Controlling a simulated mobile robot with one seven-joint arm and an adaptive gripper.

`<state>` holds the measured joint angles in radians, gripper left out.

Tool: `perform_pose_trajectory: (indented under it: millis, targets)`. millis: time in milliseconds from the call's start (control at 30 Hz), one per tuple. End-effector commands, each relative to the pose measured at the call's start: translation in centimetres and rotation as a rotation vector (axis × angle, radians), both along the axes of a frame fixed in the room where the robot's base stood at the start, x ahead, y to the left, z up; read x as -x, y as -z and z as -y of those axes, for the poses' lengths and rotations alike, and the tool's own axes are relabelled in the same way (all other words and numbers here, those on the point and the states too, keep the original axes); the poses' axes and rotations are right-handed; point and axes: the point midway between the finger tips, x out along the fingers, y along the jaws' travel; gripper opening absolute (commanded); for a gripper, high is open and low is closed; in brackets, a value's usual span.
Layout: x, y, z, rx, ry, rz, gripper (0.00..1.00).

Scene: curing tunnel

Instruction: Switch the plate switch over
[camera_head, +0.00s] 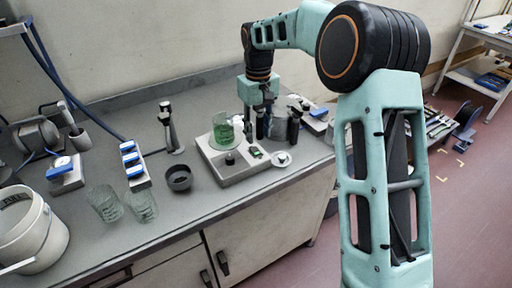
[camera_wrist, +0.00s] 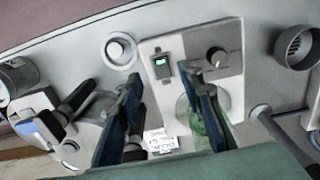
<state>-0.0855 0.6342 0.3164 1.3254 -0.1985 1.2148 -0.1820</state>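The plate (camera_head: 232,177) is a pale box unit on the bench. Its plate switch (camera_wrist: 160,66) is a small dark rocker with a lit green part, beside a black knob (camera_wrist: 217,57) in the wrist view. In the head view the switch (camera_head: 254,152) shows on the plate's top, right of the knob. My gripper (camera_wrist: 162,78) is open and empty, its two dark blue fingers apart with the switch showing between them. In the head view my gripper (camera_head: 256,132) points down over the plate; I cannot tell how high above the switch.
A small white dish (camera_head: 281,159) is right of the plate and a dark cup (camera_head: 178,178) left. Two glass beakers (camera_head: 105,203) stand further left. Instruments crowd behind.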

Motion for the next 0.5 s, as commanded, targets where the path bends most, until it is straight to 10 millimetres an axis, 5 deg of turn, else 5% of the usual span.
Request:
perform_pose_trajectory:
  millis: [200,500]
  targets:
    - [0.1,4.1,0.0,0.000,-0.001,-0.002,0.35]
    - [0.0,6.5,0.0,-0.001,0.002,0.002,0.35]
